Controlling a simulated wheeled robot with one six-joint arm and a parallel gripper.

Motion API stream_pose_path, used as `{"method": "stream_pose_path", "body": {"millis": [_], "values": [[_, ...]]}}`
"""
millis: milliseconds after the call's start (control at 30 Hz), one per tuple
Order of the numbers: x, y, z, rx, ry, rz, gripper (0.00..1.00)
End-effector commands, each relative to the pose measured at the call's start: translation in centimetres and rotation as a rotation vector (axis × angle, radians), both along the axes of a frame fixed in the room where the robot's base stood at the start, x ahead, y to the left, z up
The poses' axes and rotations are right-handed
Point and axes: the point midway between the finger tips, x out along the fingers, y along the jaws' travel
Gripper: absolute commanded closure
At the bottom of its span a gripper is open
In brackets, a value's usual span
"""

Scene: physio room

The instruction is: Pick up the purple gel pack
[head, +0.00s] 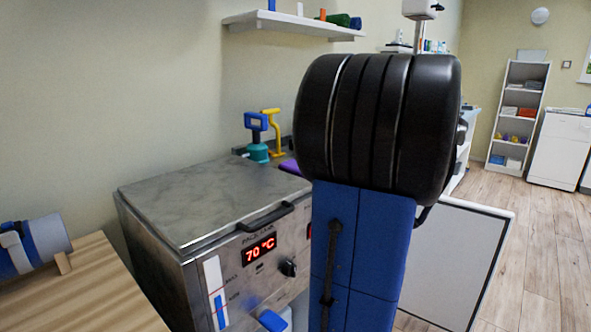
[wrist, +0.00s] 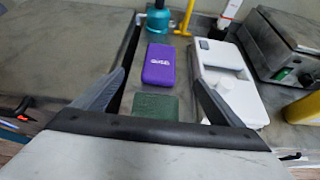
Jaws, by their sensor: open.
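The purple gel pack (wrist: 159,64) lies flat with white lettering on its top, in the upper middle of the wrist view. In the head view only a purple sliver (head: 290,166) shows, the rest hidden behind my arm. My gripper (wrist: 158,77) is open and empty. In the wrist view its two fingers reach in from either side, with the purple pack framed between and beyond their tips. I cannot tell the exact height of the fingers above it.
A dark green pack (wrist: 156,106) lies just nearer than the purple one. A white device (wrist: 228,80) lies close on the right. A teal object (head: 257,151) and a yellow-handled one (head: 270,130) stand behind. A steel heater (head: 200,200) reads 70 °C.

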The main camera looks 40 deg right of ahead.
Motion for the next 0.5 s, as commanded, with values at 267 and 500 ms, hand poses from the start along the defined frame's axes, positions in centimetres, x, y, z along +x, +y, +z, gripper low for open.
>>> {"method": "stream_pose_path", "body": {"millis": [267, 500], "values": [[4.3, 0.5, -2.4, 0.001, 0.001, 0.005, 0.09], [7.9, 0.8, -4.4, 0.0, 0.002, 0.003, 0.09]]}}
